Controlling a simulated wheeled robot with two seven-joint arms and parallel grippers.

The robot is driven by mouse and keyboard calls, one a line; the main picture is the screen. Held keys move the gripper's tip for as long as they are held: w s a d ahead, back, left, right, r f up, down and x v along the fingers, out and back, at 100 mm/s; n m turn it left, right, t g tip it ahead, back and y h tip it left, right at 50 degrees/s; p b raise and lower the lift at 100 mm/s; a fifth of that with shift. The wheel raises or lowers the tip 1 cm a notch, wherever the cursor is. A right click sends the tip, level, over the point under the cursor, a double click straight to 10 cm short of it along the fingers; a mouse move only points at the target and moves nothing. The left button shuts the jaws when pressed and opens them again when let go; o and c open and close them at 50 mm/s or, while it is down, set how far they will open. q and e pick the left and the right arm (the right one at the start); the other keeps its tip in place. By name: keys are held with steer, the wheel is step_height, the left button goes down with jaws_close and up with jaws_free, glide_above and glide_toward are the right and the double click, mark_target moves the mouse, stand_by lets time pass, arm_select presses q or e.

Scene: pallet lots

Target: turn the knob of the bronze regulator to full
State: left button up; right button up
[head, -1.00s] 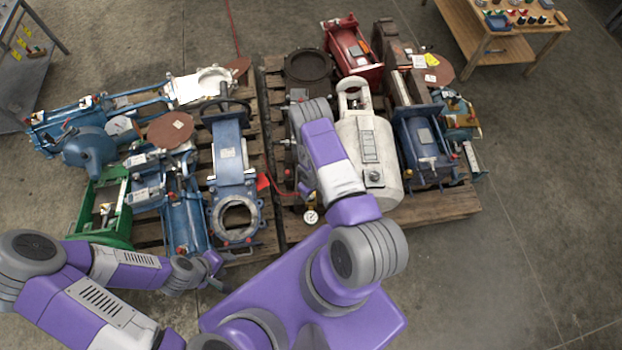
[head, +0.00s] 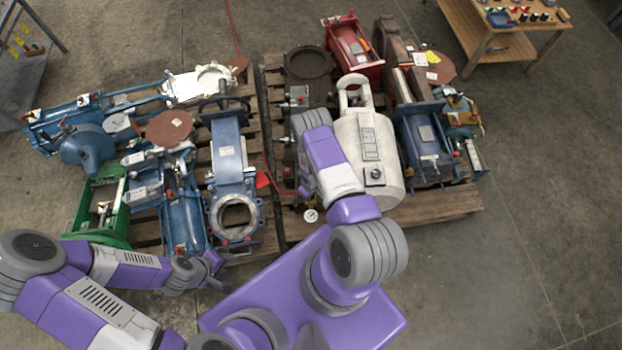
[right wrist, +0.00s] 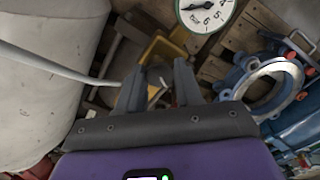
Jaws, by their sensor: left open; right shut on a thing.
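In the right wrist view my right gripper (right wrist: 160,78) has its two dark fingers closed around a small part, mostly hidden between the fingertips; it appears to be the knob. A yellow-bronze body (right wrist: 166,47), seemingly the bronze regulator, shows just beyond the fingers, partly covered by them. A round white gauge (right wrist: 207,8) stands above and to the right; in the head view a gauge (head: 311,216) shows beside my right arm. That arm hides the regulator and right gripper in the head view. My left gripper (head: 216,272) is open and empty at the pallet's front edge.
A large white cylinder (head: 368,150) stands close right of my right arm. A blue valve (head: 229,165) with a round flange lies to the left. Two crowded pallets (head: 430,207) fill the middle. Open floor (head: 540,190) lies to the right.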

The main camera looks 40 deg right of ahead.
steer(key=shift+c, duration=0.5)
